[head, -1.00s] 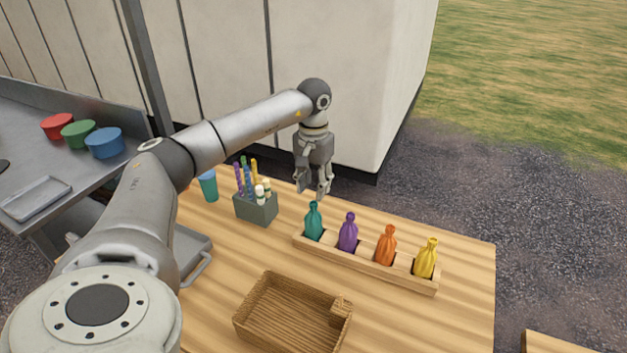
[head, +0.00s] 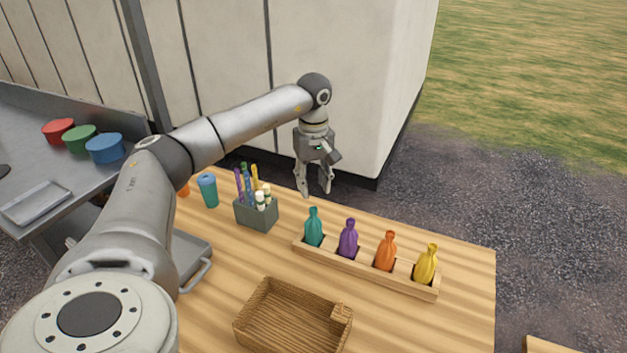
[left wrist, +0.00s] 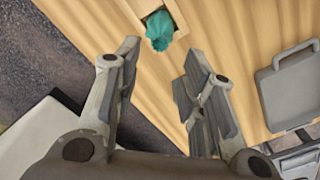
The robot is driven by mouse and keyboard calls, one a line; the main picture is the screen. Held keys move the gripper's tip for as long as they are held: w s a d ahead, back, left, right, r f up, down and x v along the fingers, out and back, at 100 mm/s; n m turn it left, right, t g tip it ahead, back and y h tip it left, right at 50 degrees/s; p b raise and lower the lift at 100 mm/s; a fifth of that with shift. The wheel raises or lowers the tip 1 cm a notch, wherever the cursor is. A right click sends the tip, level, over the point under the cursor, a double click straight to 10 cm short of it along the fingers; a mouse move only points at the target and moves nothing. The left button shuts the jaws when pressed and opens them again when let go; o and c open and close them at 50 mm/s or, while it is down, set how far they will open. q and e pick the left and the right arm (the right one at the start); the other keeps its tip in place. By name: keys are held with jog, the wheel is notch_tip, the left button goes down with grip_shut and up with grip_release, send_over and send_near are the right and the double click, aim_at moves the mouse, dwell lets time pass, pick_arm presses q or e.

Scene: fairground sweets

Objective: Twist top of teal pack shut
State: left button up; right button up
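The teal pack (head: 314,228) stands upright in the leftmost slot of a wooden rack (head: 365,271), its gathered top pointing up. In the left wrist view the teal pack (left wrist: 160,32) is seen from above, near the top edge, just beyond the fingertips. My left gripper (head: 314,193) points down above and slightly behind the teal pack. Its fingers are apart with nothing between them, as the left wrist view (left wrist: 162,52) also shows. It does not appear to touch the pack. My right gripper is not in view.
Purple (head: 348,239), orange (head: 385,251) and yellow (head: 425,264) packs fill the other rack slots. A grey holder (head: 256,215) with several sticks and a blue cup (head: 208,190) stand to the left. A wicker basket (head: 290,322) sits in front.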

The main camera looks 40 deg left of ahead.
aim_at(314, 209)
pick_arm(q)
notch_tip(314, 209, down, 6)
jog(key=b, duration=0.4)
jog(key=shift+f, duration=0.8)
jog(key=shift+c, duration=0.3)
jog(key=c, duration=0.6)
